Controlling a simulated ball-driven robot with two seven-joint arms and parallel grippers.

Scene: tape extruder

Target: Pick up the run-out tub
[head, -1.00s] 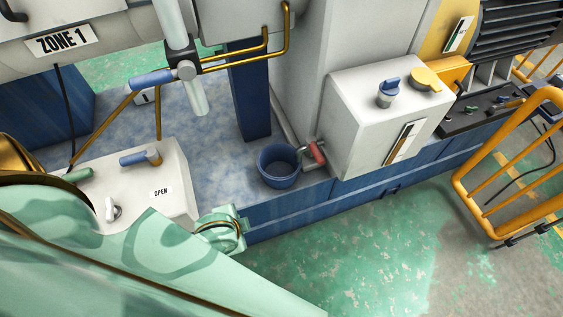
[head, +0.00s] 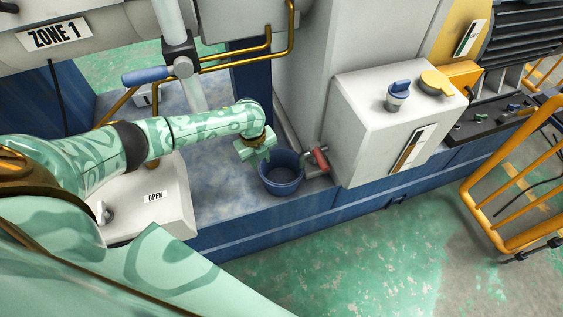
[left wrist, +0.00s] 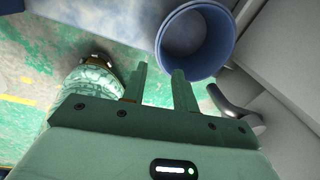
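The run-out tub (head: 283,186) is a blue, open-topped, round tub standing upright on the blue machine base in the middle of the head view. It looks empty. In the left wrist view the tub (left wrist: 228,52) is at the top, just beyond the fingers. My left gripper (head: 259,152) is at the tub's upper left side, close to its rim. In the left wrist view my left gripper (left wrist: 161,72) is open, with nothing between its fingers. The right fingertip overlaps the rim in the picture; I cannot tell whether they touch.
A red-handled valve (head: 320,160) sits right beside the tub, with a white box (head: 385,125) to its right. A white panel marked OPEN (head: 155,197) lies left. A blue-handled rod (head: 147,76) is above. Green floor (head: 330,260) in front is clear.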

